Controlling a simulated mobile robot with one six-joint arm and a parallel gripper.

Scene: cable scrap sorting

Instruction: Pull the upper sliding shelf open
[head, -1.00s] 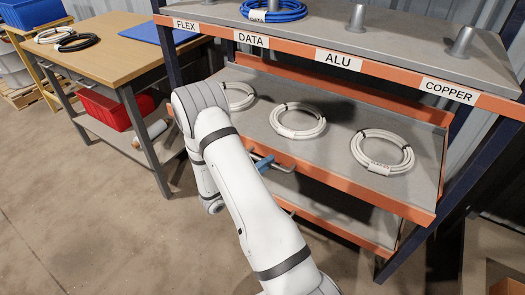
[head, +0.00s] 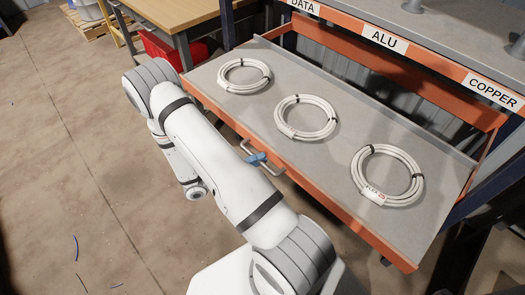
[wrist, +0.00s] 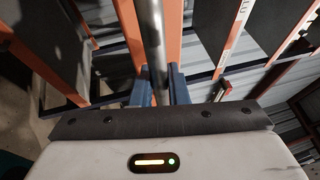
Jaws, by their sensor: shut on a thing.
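The upper sliding shelf (head: 330,165) is a grey tray with an orange front edge, pulled well out from the rack in the head view. Its metal handle (head: 277,171) sits at the middle of the orange front. My gripper (head: 257,158) has blue fingers at the handle, partly hidden by my arm. In the wrist view my gripper (wrist: 160,88) is shut on the handle bar (wrist: 153,45), which runs between the two blue fingers. Three white cable coils (head: 244,75) lie in a row on the shelf.
The rack's top level has an orange front beam (head: 440,68) with labels DATA, ALU and COPPER. A wooden table (head: 185,12) with a red bin (head: 160,46) stands at the back left. The concrete floor at the left is open, with a few small wire scraps.

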